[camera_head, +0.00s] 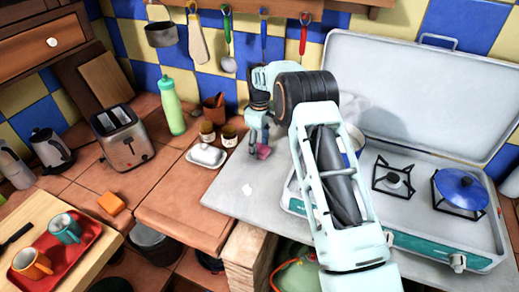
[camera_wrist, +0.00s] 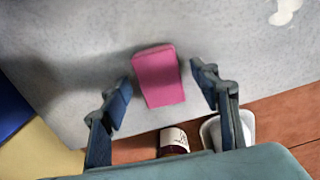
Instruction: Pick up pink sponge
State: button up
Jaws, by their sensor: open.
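The pink sponge (camera_wrist: 158,77) lies on the grey counter top (camera_wrist: 250,60) in the wrist view. It sits between the two blue fingers of my open gripper (camera_wrist: 162,90), with a gap on each side. In the head view the sponge (camera_head: 264,152) is a small pink patch at the back of the grey counter, just left of the stove. My gripper (camera_head: 258,138) points down over it there and partly hides it. I cannot tell the exact height of the fingertips above the counter.
A white butter dish (camera_head: 207,155) and small jars (camera_head: 207,132) stand left of my gripper. A green bottle (camera_head: 172,107) and toaster (camera_head: 122,138) are farther left.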

jog(key=shift+f, duration=0.25)
jog(key=c, duration=1.1)
jog(key=shift+o, duration=0.2)
jog(key=shift+r, duration=0.1)
jog(key=shift+r, duration=0.55)
jog(key=s+d+r+b, duration=0.4)
jog(key=s+d+r, duration=0.3)
jog(key=s+r, duration=0.4)
jog(key=shift+s+d+r, duration=0.15)
jog(key=shift+s+r, duration=0.25)
jog(key=shift+s, duration=0.1)
